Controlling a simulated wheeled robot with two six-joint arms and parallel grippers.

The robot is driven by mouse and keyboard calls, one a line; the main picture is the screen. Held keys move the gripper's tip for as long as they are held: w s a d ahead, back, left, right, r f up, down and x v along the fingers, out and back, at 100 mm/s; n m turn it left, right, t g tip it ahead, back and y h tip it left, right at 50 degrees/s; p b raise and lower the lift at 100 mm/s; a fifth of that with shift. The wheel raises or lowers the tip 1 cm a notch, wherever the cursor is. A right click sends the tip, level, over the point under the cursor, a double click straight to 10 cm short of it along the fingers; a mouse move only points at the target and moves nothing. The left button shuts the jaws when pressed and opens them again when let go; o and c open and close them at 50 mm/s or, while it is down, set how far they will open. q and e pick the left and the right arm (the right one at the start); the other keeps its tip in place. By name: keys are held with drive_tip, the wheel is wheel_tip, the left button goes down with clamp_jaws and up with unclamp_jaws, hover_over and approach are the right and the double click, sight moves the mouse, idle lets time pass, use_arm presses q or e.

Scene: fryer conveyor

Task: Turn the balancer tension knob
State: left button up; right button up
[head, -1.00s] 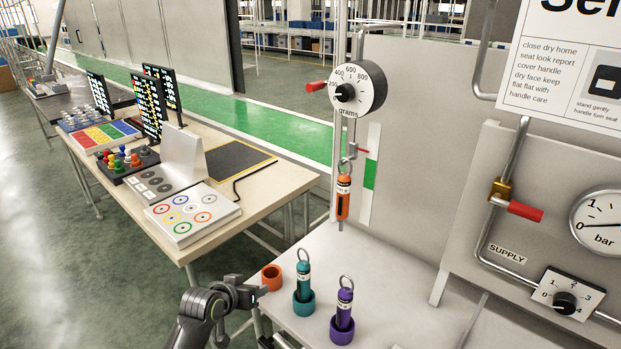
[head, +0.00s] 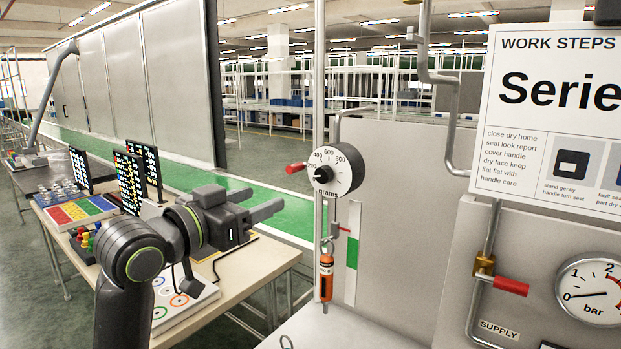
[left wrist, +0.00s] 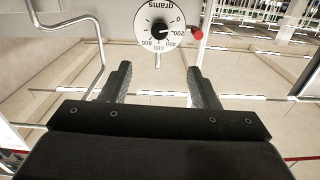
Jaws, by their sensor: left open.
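The balancer's white round dial (head: 345,170), marked in grams, is mounted on a post in the head view. A black pointer knob (head: 323,174) sits at its middle, and a red-tipped stub (head: 296,168) sticks out on its left. An orange tool (head: 326,277) hangs on a hook below. My left gripper (head: 266,200) is open and empty, left of the dial and a little lower, apart from it. In the left wrist view the dial (left wrist: 146,24) appears upside down beyond the open fingers (left wrist: 160,80), with its black knob (left wrist: 159,31) between them. My right gripper is not in view.
A wall panel (head: 395,220) stands behind the balancer. A red-handled valve (head: 510,286), pipes and a bar gauge (head: 590,291) are at right, under a work-steps sign (head: 505,110). A table (head: 255,265) with boards and screens is behind my left arm.

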sight(321, 177)
use_arm(q)
drive_tip(key=p+x, duration=0.4)
drive_tip(key=x, duration=1.2)
drive_tip(key=shift+f, duration=0.1)
drive_tip(key=c, duration=1)
drive_tip(key=shift+o, duration=0.2)
drive_tip(key=shift+f+m+b, duration=0.15)
drive_tip(key=shift+m+b, duration=0.55)
drive_tip(key=shift+b, duration=0.1)
drive_tip(key=m+b, duration=0.5)
drive_tip(key=shift+d+f, duration=0.1)
drive_tip(key=m+b, duration=0.2)
drive_tip(key=m, duration=0.1)
drive_tip(key=shift+b, duration=0.4)
drive_tip(key=shift+m+b, duration=0.8)
drive_tip(key=shift+m, duration=0.6)
